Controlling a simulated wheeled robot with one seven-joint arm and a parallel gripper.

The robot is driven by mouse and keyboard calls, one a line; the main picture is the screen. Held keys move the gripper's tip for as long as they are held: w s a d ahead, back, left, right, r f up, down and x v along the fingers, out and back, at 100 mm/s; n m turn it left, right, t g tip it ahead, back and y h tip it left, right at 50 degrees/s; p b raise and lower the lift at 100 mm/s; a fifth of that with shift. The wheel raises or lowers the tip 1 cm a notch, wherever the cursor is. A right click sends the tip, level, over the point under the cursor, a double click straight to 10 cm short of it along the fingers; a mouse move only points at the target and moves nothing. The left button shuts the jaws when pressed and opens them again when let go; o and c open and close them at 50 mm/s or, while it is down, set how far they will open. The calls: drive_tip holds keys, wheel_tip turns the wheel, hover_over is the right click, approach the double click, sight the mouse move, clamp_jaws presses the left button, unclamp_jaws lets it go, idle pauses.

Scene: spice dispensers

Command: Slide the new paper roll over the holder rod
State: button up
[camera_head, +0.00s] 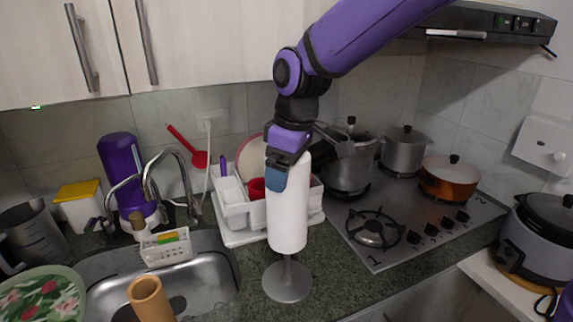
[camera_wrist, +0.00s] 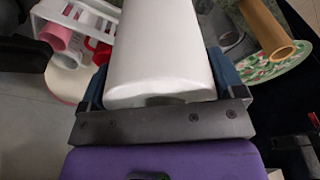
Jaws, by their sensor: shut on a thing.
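The white paper roll (camera_head: 287,215) is upright at the front of the counter in the head view, with its lower end above the round grey base of the holder (camera_head: 287,281). A short piece of the thin rod shows between the roll and the base; whether the rest of the rod is inside the roll is hidden. My gripper (camera_head: 285,172) is shut on the upper part of the roll, coming from above. In the wrist view the roll (camera_wrist: 165,55) lies between the two blue fingers.
A brown cardboard tube (camera_head: 150,298) stands by the sink (camera_head: 210,262) at left. A white dish rack (camera_head: 238,222) is close behind the roll. The stove (camera_head: 385,250) with pots is at right. Cabinets hang above at left.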

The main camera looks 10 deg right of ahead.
wheel_tip(320, 180, down, 10)
drive_tip(key=shift+f, duration=0.25)
idle(4.2)
drive_tip(key=o, duration=1)
drive_tip(key=shift+c, duration=0.2)
wheel_tip(320, 180, up, 11)
drive_tip(key=d, duration=0.1)
drive_tip(key=shift+s+d+f, duration=0.15)
drive_tip(key=shift+s+d, duration=0.05)
drive_tip(key=shift+s, duration=0.2)
